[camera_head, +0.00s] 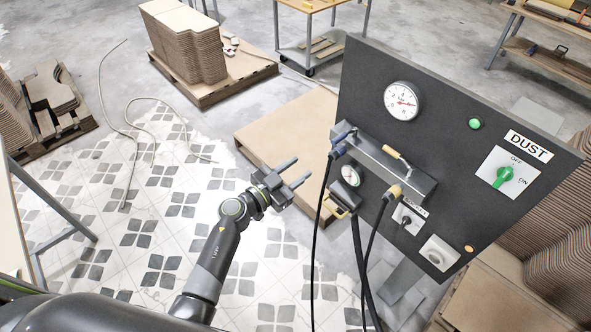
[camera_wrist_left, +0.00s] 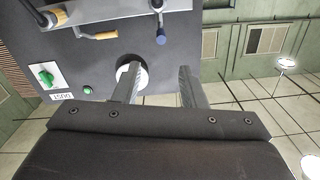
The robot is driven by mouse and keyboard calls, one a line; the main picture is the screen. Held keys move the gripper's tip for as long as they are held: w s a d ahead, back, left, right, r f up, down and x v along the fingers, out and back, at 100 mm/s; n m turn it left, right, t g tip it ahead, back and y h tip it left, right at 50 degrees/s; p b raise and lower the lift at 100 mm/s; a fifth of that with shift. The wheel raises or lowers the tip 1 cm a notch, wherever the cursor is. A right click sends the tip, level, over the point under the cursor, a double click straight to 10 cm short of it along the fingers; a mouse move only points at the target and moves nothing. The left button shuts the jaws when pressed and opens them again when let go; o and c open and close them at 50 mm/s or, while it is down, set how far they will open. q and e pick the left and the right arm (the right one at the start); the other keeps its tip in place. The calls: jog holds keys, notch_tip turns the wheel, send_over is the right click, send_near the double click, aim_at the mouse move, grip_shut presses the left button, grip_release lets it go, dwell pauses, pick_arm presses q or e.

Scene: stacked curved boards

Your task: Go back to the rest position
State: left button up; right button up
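My left gripper (camera_head: 290,172) is raised in front of the dark control panel (camera_head: 440,110), to its left and apart from it. Its two fingers are spread with nothing between them. The left wrist view also shows the open left gripper (camera_wrist_left: 160,88), with the panel (camera_wrist_left: 90,65) behind its left finger. The panel carries a round white gauge (camera_head: 401,101), a green knob (camera_head: 503,177) under a DUST label, and a metal box with blue and yellow plugs on black cables. My right gripper is not in view.
Black cables (camera_head: 320,240) hang below the panel, right of my left arm. Stacked boards (camera_head: 185,45) stand at the back left. The tiled floor (camera_head: 150,210) left of the arm is mostly clear.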

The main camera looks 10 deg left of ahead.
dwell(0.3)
pick_arm(q)
jog(key=s+a+f+n+g+y+b, duration=0.1)
jog(key=s+a+f+n+y+b, duration=0.25)
jog(key=f, duration=0.75)
jog(key=s+a+f+n+g+y, duration=0.1)
jog(key=s+a+f+y, duration=0.2)
jog(key=s+a+f, duration=0.5)
jog(key=s+a+f+n+g+y+b, duration=0.1)
jog(key=s+a+f+n+y+b, duration=0.15)
jog(key=f, duration=1.05)
jog(key=s+a+f+n+g+b, duration=0.1)
jog(key=s+f+g, duration=0.2)
jog(key=s+f, duration=0.3)
jog(key=s+a+f+n+g+y+b, duration=0.1)
jog(key=s+f+g, duration=0.3)
jog(key=s, duration=1.3)
jog(key=s+a+f+g+y+b, duration=0.1)
jog(key=s+a+f+g, duration=0.2)
jog(key=s+f, duration=0.7)
jog(key=shift+s+a+f+n+g, duration=0.15)
jog(key=shift+s+f+n+g, duration=0.2)
jog(key=shift+s, duration=0.7)
jog(key=shift+w+r, duration=0.1)
jog(key=shift+w, duration=0.05)
